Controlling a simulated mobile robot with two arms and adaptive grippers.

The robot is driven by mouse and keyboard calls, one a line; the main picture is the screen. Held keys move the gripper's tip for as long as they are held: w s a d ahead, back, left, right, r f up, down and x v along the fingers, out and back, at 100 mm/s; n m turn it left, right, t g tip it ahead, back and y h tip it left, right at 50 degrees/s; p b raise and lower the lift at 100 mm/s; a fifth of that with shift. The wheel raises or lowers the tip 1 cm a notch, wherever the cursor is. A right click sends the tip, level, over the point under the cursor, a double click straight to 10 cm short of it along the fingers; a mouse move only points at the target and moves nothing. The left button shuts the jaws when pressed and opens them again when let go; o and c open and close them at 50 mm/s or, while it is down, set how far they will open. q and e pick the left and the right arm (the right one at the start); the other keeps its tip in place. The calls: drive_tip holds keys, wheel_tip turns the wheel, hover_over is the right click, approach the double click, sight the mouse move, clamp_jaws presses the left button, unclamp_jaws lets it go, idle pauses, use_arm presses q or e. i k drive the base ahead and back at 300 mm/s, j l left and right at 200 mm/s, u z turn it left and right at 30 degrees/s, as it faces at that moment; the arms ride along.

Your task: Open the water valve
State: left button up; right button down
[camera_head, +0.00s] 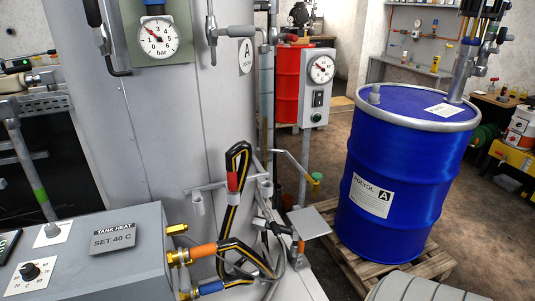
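No part is clearly marked as the water valve. A grey box (90,250) with a "TANK HEAT, SET 40 C" plate and a black knob (31,271) stands at the lower left. Brass fittings (178,229) stick out of its right side. An orange-collared fitting (203,251) and a blue-collared fitting (211,287) join it to striped black hoses (238,160) that loop up by the grey tank (165,130). Right of the hoses is a black lever-like part (268,225) by a small grey plate (308,222).
A blue drum (415,165) labelled "POLYOL A" stands on a wooden pallet (432,263) at the right. A red drum (288,85) and a grey gauge box (317,88) stand behind. Bare floor (490,240) shows right of the blue drum.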

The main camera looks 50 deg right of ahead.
sight(262, 275)
drive_tip(key=l+z, duration=0.15)
drive_tip(key=z, duration=1.3)
drive_tip(key=k+l+u, duration=0.1)
drive_tip(key=k+l, duration=0.05)
drive_tip(key=k, duration=0.05)
